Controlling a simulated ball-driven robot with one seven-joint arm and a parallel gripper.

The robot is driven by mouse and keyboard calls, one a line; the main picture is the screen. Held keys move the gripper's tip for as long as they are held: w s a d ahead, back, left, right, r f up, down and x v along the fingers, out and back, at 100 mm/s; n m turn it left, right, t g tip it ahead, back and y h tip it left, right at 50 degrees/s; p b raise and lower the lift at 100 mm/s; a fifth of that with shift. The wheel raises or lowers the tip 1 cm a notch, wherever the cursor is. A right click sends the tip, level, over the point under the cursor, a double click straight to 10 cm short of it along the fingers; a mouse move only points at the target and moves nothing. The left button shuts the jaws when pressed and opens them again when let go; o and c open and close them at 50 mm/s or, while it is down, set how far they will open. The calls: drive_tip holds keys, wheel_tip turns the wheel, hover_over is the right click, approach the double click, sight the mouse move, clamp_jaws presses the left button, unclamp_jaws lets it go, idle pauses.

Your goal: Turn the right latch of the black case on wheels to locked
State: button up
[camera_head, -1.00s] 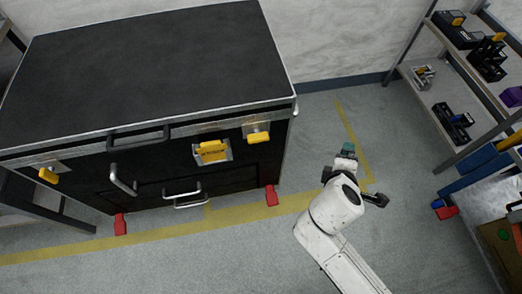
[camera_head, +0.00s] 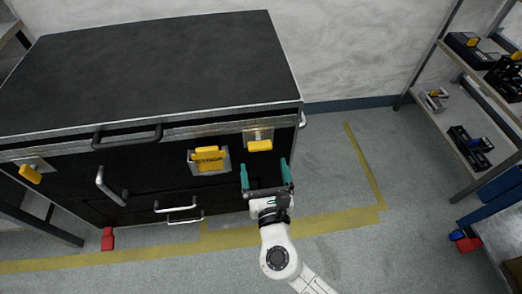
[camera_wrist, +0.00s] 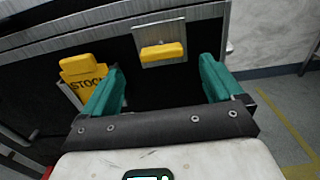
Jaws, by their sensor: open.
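The black case (camera_head: 150,75) stands at the left in the head view, with metal edging and its front towards me. Its right latch (camera_head: 259,144) is a yellow handle on a metal plate near the right end of the front; the handle lies level. It also shows in the wrist view (camera_wrist: 162,51), between and beyond my fingers. The left latch (camera_head: 31,173) is yellow and tilted. My gripper (camera_head: 265,175) is open and empty, its green fingers pointing at the case just below the right latch, apart from the handle. In the wrist view my gripper (camera_wrist: 162,85) straddles the latch's line.
A yellow tag holder (camera_head: 209,159) marked STOCK sits left of the latch. Metal handles (camera_head: 110,186) stick out of the case front. A shelf rack (camera_head: 455,130) with small items stands at the right. The floor between is free.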

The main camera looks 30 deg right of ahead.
sight(260, 149)
drive_tip(key=x, duration=0.6)
drive_tip(key=shift+w+d+b, duration=0.1)
drive_tip(key=shift+w+b, duration=0.1)
drive_tip(key=shift+b, duration=0.1)
drive_tip(key=shift+c, duration=0.4)
drive_tip(key=c, duration=1)
drive_tip(key=shift+o, duration=0.2)
